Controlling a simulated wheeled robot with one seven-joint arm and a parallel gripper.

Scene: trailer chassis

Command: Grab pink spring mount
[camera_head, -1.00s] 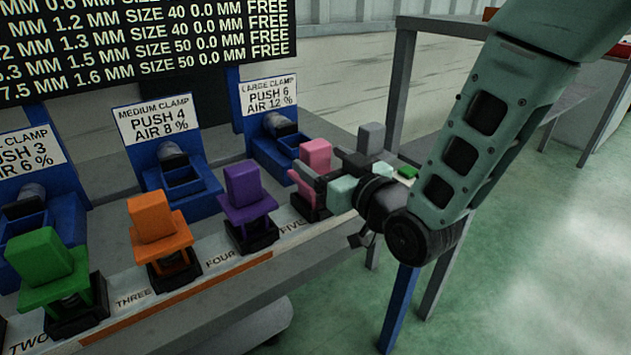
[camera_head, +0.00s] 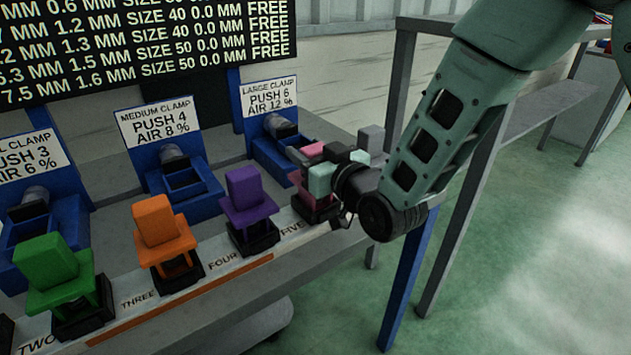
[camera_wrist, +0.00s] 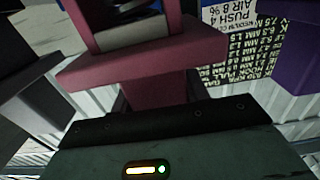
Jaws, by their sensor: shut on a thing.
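The pink spring mount (camera_head: 297,178) stands at the position marked FIVE in the head view, at the right end of the row. My gripper (camera_head: 322,172) is at it from the right and covers much of it. In the wrist view the pink mount (camera_wrist: 150,50) fills the upper middle, close in front of the gripper body. My gripper is shut on the pink mount. The mount's base is partly hidden behind the gripper, and I cannot tell whether it is lifted.
A purple mount (camera_head: 246,200) stands just left, then an orange mount (camera_head: 154,222) and a green mount (camera_head: 47,262). A grey mount (camera_head: 371,138) is behind my gripper. Blue clamps (camera_head: 190,190) line the back of the bench. The floor at right is clear.

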